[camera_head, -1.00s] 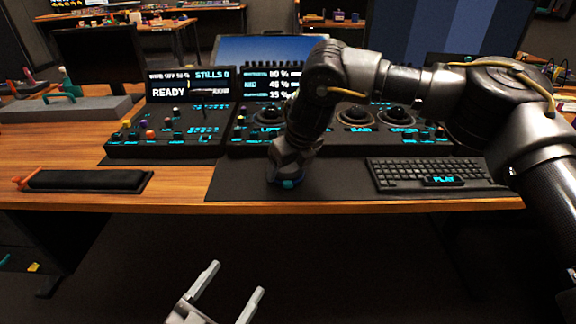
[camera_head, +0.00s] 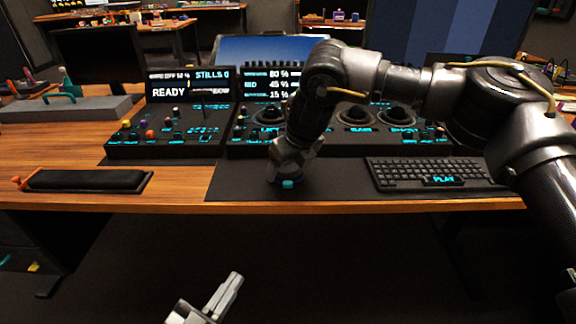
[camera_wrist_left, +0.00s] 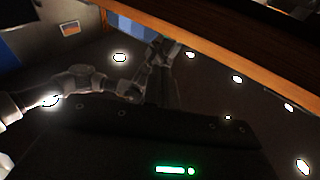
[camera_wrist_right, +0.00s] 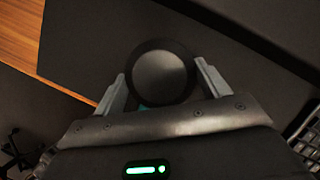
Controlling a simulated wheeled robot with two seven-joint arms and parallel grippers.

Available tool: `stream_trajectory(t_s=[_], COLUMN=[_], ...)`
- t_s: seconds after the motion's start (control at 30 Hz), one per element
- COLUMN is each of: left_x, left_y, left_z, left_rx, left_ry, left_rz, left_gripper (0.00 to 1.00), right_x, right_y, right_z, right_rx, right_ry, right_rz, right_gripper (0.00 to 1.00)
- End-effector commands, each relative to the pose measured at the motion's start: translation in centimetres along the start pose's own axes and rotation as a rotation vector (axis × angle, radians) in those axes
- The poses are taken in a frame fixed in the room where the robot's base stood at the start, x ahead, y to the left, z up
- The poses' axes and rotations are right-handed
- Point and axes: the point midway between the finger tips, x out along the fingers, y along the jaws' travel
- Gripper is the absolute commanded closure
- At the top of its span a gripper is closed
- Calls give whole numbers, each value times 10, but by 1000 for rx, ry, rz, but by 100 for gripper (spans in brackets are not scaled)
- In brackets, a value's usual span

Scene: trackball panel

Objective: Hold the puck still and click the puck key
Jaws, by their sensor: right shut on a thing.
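The puck (camera_wrist_right: 162,76), round with a grey top and dark rim, sits on the dark desk mat (camera_head: 235,180). My right gripper (camera_head: 290,172) reaches down over it near the mat's front edge. In the right wrist view its fingers are shut on the puck's two sides. A small teal part (camera_head: 288,184), which may be the puck key, shows below the right gripper; it is mostly hidden in the right wrist view. My left gripper (camera_head: 237,277) is low in front of the desk, shut and empty, its fingers together.
A trackball panel (camera_head: 345,141) stands behind the mat, partly hidden by my right arm. A keyboard (camera_head: 400,174) lies on the mat's right. A black wrist rest (camera_head: 85,180) lies at left. The left screen (camera_head: 188,86) reads READY and STILLS 0. Bare wood shows between them.

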Motion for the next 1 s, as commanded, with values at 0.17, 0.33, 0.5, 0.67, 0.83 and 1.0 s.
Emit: stream_trajectory(t_s=[0.17,0.33,0.5,0.67,0.83,1.0], left_x=[0,0,0,0,3,31], left_y=[0,0,0,0,0,8], left_z=[0,0,0,0,0,-4], left_rx=[0,0,0,0,9,106], left_ry=[0,0,0,0,2,12], left_rz=[0,0,0,0,4,51], left_gripper=[100,100,100,100,100,100], right_x=[0,0,0,0,0,0], right_y=[0,0,0,0,0,0], right_z=[0,0,0,0,0,0], right_rx=[0,0,0,0,0,0], right_ry=[0,0,0,0,0,0], right_rz=[0,0,0,0,0,0], right_gripper=[44,44,44,44,44,44])
